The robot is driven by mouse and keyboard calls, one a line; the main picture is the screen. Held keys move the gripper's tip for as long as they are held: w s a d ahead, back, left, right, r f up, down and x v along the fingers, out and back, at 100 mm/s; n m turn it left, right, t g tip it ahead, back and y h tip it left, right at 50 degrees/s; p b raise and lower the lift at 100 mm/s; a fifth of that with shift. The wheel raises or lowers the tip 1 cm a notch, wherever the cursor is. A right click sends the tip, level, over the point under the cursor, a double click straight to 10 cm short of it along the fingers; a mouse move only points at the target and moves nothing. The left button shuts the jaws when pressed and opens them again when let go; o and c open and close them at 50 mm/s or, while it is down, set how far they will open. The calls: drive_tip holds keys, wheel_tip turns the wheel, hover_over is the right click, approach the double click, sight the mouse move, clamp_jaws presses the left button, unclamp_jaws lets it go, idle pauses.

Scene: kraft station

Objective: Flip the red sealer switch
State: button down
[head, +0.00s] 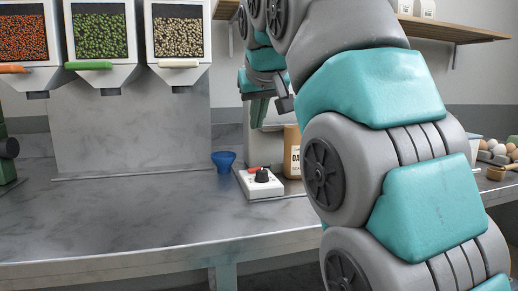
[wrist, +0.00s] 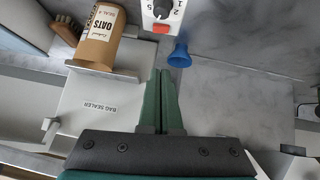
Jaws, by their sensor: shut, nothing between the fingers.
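The red switch (head: 254,169) sits on a white control box (head: 262,189) with a black knob, on the metal counter. In the wrist view the red switch (wrist: 160,28) is at the top, just beyond my fingertips, beside the numbered dial. My gripper (wrist: 162,73) has green fingers pressed together with nothing between them. In the head view my gripper (head: 258,119) points down above and behind the control box, apart from the switch. The white bag sealer (wrist: 95,105) with its label lies under and left of my fingers. My arm hides part of it in the head view.
A brown oats bag (head: 293,152) stands just right of the control box. A small blue funnel-like cup (head: 223,161) stands to its left. Three dispensers (head: 180,75) hang at the back left. The counter (head: 130,215) in front is clear. Eggs (head: 500,150) are at the far right.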

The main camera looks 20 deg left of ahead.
drive_tip(key=shift+w+d+b, duration=0.25)
drive_tip(key=shift+d+b, duration=0.15)
drive_tip(key=shift+d, duration=0.05)
drive_tip(key=b+x, duration=0.1)
drive_tip(key=x, duration=0.9)
drive_tip(key=shift+w+d, duration=0.15)
drive_tip(key=shift+w+d+f, duration=0.1)
drive_tip(key=shift+d+f, duration=0.05)
drive_tip(key=shift+f, duration=0.8)
drive_tip(key=shift+d+f, duration=0.15)
drive_tip(key=shift+f, duration=0.8)
